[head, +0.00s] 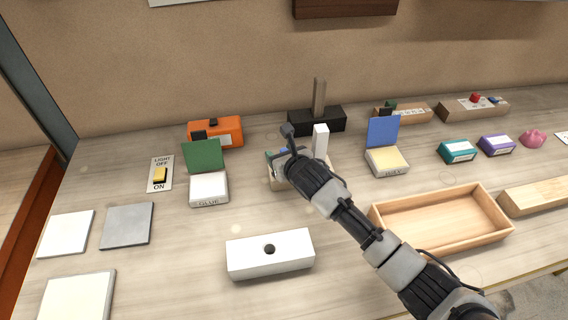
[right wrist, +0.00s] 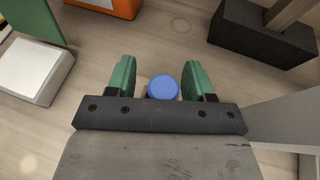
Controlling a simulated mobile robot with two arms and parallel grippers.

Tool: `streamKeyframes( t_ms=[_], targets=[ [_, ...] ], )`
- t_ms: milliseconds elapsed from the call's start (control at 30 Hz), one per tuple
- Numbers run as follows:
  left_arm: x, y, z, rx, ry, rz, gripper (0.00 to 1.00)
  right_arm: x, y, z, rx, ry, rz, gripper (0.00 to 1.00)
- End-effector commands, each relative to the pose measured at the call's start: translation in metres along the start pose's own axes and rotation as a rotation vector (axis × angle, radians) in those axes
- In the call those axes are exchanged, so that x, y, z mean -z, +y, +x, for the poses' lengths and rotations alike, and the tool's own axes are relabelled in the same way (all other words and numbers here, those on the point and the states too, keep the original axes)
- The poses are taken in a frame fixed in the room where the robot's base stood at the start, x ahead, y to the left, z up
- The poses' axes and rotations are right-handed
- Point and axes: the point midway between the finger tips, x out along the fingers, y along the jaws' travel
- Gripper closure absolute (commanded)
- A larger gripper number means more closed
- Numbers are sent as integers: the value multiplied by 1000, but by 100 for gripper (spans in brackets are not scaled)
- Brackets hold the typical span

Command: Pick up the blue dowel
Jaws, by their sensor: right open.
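The blue dowel (right wrist: 162,87) shows end-on as a round blue top between the two green fingers of my right gripper (right wrist: 163,80) in the right wrist view. The fingers stand apart on either side of it, with a small gap at each side. In the head view my right gripper (head: 277,157) is over a light wooden block (head: 274,185), and a bit of blue shows beside it. My wrist hides most of the dowel and block there. My left gripper is not in view.
A white upright block (head: 320,141) stands close beside my right gripper. A black base with an upright post (head: 317,121) is behind. A green-lidded box (head: 208,187) is left, a blue-lidded box (head: 386,160) right. A white block with a hole (head: 270,255) and wooden tray (head: 442,220) are in front.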

Motion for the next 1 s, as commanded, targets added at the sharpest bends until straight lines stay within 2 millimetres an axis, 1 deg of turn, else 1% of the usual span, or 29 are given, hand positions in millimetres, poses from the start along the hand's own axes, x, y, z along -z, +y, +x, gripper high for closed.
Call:
streamKeyframes(
  t_ms=[200, 233, 567, 833, 967, 1000],
  targets=[
    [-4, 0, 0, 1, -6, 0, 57, 0, 0, 1, 0, 0, 0, 48],
    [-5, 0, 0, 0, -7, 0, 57, 0, 0, 1, 0, 0, 0, 49],
    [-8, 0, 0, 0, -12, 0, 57, 0, 0, 1, 0, 0, 0, 100],
    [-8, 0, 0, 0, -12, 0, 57, -3, 0, 0, 0, -2, 0, 100],
    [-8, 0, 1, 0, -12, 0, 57, -17, -1, -6, -1, -5, -3, 100],
    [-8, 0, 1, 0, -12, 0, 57, -24, -1, -9, 0, -6, -4, 100]
  ],
)
